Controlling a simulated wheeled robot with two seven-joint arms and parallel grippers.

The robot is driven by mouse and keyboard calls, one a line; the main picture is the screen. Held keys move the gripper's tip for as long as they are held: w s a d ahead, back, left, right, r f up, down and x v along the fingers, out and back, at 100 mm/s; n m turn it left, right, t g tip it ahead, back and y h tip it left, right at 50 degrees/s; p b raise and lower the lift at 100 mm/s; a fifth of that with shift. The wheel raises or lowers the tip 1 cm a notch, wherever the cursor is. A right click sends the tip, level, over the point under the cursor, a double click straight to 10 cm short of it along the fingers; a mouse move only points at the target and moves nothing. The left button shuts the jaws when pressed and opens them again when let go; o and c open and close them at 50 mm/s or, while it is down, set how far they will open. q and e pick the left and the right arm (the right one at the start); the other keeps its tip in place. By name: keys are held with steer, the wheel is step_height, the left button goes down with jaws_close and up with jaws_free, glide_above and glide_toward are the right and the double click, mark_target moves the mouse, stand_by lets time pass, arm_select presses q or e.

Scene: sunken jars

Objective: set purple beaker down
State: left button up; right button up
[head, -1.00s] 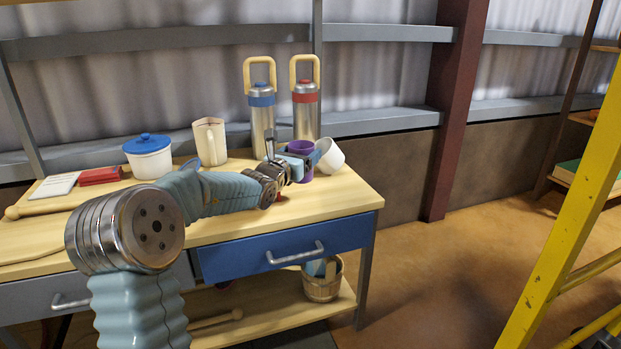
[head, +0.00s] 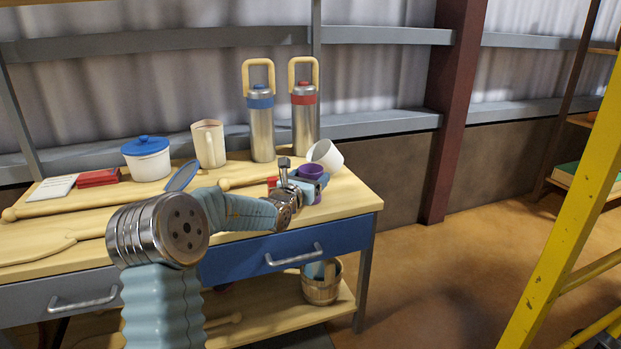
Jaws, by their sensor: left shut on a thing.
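The purple beaker (head: 311,171) is over the right end of the wooden workbench (head: 352,199), near its front edge. It looks upright. My left gripper (head: 307,184) reaches in from the left and is shut on the beaker, hiding its middle; only its rim and a bit of its lower side show. I cannot tell whether its base touches the bench top. My right gripper is not in view.
A tilted white cup (head: 327,154) is just behind the beaker. A blue-banded flask (head: 261,128) and a red-banded flask (head: 304,122) stand at the back. A cream pitcher (head: 208,145) and blue-lidded pot (head: 148,160) stand left. The bench's right corner is clear.

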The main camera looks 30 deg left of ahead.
arm_select(q)
steer(key=o, duration=1.3)
steer(key=shift+r, duration=0.1)
steer(key=s+d, duration=0.1)
steer(key=s, duration=1.1)
steer(key=shift+b, duration=0.35)
